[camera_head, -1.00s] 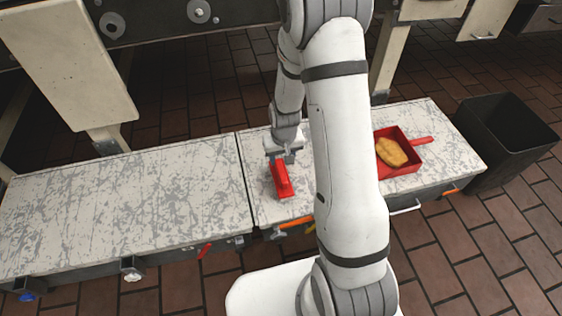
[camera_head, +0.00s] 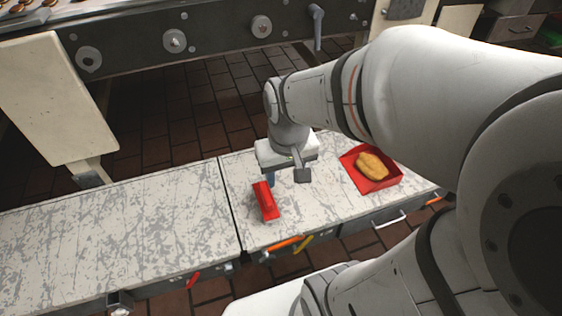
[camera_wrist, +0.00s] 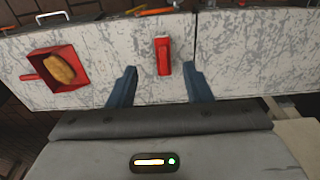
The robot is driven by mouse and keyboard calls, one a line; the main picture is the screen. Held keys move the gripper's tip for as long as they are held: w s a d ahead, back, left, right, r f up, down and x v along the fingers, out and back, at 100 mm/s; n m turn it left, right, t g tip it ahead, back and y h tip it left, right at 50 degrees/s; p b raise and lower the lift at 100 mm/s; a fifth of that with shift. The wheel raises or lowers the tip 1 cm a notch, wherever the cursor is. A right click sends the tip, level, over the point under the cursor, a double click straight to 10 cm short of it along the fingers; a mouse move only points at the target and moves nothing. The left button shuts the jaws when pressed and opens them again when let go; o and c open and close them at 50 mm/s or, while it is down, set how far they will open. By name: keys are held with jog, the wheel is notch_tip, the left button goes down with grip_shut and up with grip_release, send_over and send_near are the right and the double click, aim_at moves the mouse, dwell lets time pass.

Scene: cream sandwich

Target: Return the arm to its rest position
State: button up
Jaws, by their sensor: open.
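My gripper (camera_head: 286,178) hangs above the worn white counter (camera_head: 120,240), its fingers apart with nothing between them. It also shows in the wrist view (camera_wrist: 160,75), with two dark blue fingers. A narrow red object (camera_head: 265,202) lies on the counter, beyond the fingertips and apart from them in the wrist view (camera_wrist: 163,56). My arm reaches in from the right, bent, and covers much of the right side of the head view.
A red tray (camera_head: 394,182) with a handle, its handle seen in the wrist view, holds a golden-brown food piece (camera_head: 372,166). It is right of my gripper. A machine with knobs (camera_head: 175,41) stands behind. The counter's left half is clear.

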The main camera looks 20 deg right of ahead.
jog(key=shift+s+a+r, duration=0.1)
jog(key=shift+s+r, duration=0.2)
jog(key=shift+s, duration=0.35)
jog(key=shift+s+r, duration=0.3)
jog(key=shift+s, duration=0.3)
notch_tip(320, 180, up, 30)
jog(key=t+p, duration=0.1)
jog(key=p, duration=2.6)
jog(key=shift+s, duration=0.15)
jog(key=shift+r, duration=0.1)
jog(key=shift+o, duration=0.3)
